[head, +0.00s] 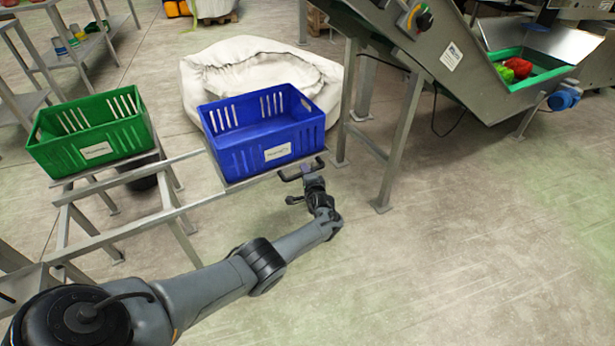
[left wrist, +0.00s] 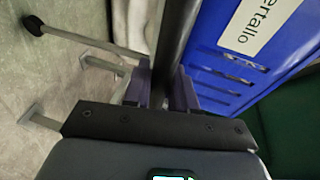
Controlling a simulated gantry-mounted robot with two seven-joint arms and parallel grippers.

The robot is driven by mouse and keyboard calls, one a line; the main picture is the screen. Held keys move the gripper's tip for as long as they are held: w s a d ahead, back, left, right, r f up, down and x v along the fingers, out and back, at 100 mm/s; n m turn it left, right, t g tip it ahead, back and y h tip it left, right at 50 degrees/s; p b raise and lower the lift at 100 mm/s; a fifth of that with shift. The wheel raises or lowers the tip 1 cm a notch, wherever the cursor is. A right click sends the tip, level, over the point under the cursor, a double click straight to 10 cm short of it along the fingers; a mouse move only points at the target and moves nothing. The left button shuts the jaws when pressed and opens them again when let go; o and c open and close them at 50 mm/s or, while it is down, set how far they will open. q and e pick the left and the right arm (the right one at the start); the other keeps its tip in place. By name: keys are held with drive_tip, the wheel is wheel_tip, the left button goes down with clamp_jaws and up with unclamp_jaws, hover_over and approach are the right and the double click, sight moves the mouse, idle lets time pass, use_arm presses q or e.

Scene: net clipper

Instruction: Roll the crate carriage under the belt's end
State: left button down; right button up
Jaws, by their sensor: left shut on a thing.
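A blue crate (head: 262,135) with a white label sits upright at the right end of a metal rail frame (head: 140,223). It also shows at the right of the left wrist view (left wrist: 240,60). The carriage under it is mostly hidden. My left gripper (head: 302,172) is at the crate's near right lower edge. In the left wrist view its purple fingers (left wrist: 163,90) are shut on a dark bar (left wrist: 175,40) beside the crate. The sloping metal conveyor (head: 455,60) stands to the right of the crate; its upper end is cut off at the top. My right gripper is not in view.
A green crate (head: 95,135) stands left of the blue one. A white sack (head: 235,65) lies behind. Conveyor legs (head: 400,145) stand close to the right of my gripper. Red and green peppers (head: 518,68) lie in the hopper. The floor at lower right is clear.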

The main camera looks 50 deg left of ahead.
use_arm(q)
drive_tip(key=shift+d+f, duration=0.1)
drive_tip(key=shift+f, duration=0.15)
drive_tip(key=c, duration=1.2)
unclamp_jaws()
drive_tip(key=shift+o, duration=0.9)
drive_tip(key=shift+w+r, duration=0.1)
drive_tip(key=shift+w, duration=0.1)
drive_tip(key=shift+w+r, duration=0.1)
drive_tip(key=shift+s+d+r+p, duration=0.2)
drive_tip(key=shift+s+p, duration=0.05)
drive_tip(key=shift+p, duration=0.15)
drive_tip(key=p+v, duration=0.7)
drive_tip(key=v, duration=0.3)
drive_tip(key=shift+d, duration=0.2)
